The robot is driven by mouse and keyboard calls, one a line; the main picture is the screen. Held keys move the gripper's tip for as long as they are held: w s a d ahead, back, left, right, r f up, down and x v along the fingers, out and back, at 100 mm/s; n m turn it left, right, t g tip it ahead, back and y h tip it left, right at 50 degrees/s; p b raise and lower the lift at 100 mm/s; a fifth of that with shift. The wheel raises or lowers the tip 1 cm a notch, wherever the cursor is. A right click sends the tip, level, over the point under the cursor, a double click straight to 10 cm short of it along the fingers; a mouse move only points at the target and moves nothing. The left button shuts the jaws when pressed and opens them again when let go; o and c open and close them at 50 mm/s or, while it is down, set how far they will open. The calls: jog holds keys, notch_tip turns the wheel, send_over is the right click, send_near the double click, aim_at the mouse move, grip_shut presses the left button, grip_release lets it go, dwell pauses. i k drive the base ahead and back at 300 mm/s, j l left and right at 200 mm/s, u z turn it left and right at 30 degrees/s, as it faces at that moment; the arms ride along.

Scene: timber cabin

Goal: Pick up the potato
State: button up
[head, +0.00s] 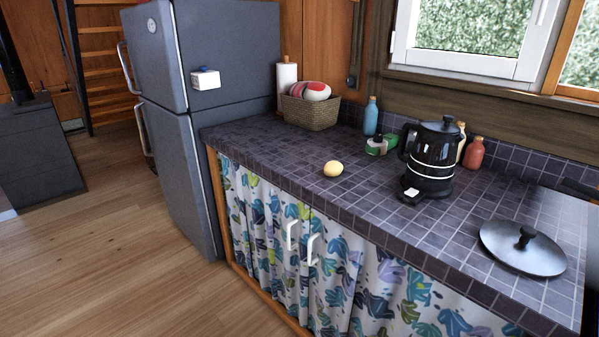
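A small pale yellow, rounded potato (333,169) lies on the dark tiled counter (290,165), near the middle of its length and a little back from the front edge. It stands apart from the other things on the counter. My gripper does not show in the head view.
A black kettle (432,160), a green box (381,145), a blue bottle (371,117) and a red bottle (474,154) stand behind or right of the potato. A wicker basket (311,113) is at the back left, a lid (522,248) at right. A grey fridge (205,110) borders the counter's left end.

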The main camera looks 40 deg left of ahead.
aim_at(333, 167)
jog(key=u, duration=1.3)
jog(key=z, duration=2.55)
jog(key=u, duration=2.55)
jog(key=i+j+z, duration=0.1)
jog(key=i+j, duration=0.2)
